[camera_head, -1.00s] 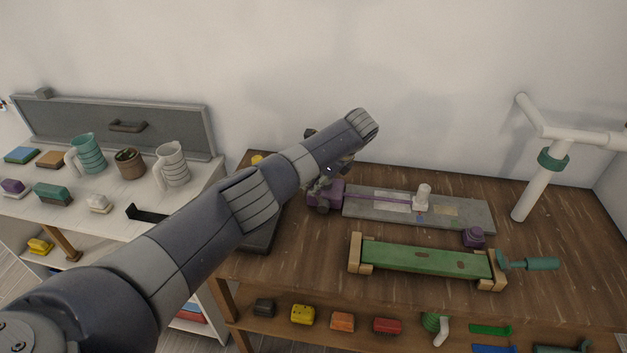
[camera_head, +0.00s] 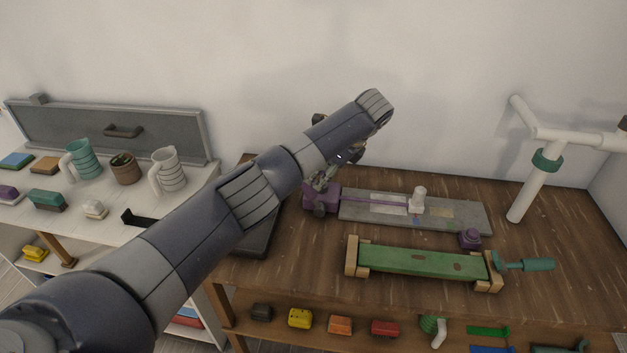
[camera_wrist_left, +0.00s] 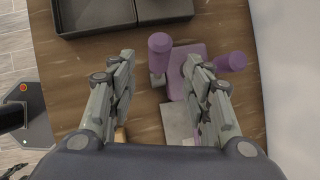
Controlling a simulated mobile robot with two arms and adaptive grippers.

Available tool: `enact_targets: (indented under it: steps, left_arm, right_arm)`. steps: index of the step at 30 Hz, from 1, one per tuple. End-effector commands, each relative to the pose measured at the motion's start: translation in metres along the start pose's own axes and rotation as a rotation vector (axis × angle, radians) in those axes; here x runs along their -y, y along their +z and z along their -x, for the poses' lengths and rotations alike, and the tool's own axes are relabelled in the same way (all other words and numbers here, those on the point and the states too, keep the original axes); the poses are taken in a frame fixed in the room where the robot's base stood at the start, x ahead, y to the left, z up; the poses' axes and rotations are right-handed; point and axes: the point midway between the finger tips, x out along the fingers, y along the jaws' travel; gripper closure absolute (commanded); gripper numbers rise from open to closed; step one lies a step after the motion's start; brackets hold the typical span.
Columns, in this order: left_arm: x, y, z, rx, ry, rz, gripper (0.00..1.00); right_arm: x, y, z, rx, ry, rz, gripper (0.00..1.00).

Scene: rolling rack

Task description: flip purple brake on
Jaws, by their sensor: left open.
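The purple brake (camera_head: 320,199) is at the left end of a grey board (camera_head: 468,215) on the brown wooden table; the arm and gripper partly hide it. In the left wrist view it shows a flat purple base (camera_wrist_left: 188,62), an upright purple knob (camera_wrist_left: 160,44) and another purple cylinder (camera_wrist_left: 231,62) to the right. My left gripper (camera_head: 326,177) is just above the brake. I see no contact with the knob. My right gripper is not in view.
A green board in wooden end blocks (camera_head: 420,262) and a purple button-like piece (camera_head: 470,239) lie in front. A dark tray (camera_wrist_left: 95,15) is beside the brake. A white post with a teal ring (camera_head: 530,185) stands right. Mugs stand on the white table at left.

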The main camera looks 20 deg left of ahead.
Motion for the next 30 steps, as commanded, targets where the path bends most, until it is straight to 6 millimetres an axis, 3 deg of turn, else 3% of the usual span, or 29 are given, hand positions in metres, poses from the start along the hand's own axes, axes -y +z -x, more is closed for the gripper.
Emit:
enact_targets:
  steps: [3, 9, 30]
  left_arm:
    - [0.001, 0.0, 0.024, 0.0, -0.003, 0.0, 0.54]
    - [0.0, 0.0, 0.047, 0.001, -0.001, 0.0, 0.54]
    - [0.0, -0.001, 0.052, 0.001, 0.0, -0.001, 0.54]
  right_arm:
    - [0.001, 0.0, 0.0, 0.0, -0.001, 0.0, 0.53]
    - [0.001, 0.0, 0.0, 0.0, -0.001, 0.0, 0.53]
    - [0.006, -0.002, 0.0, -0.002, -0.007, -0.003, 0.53]
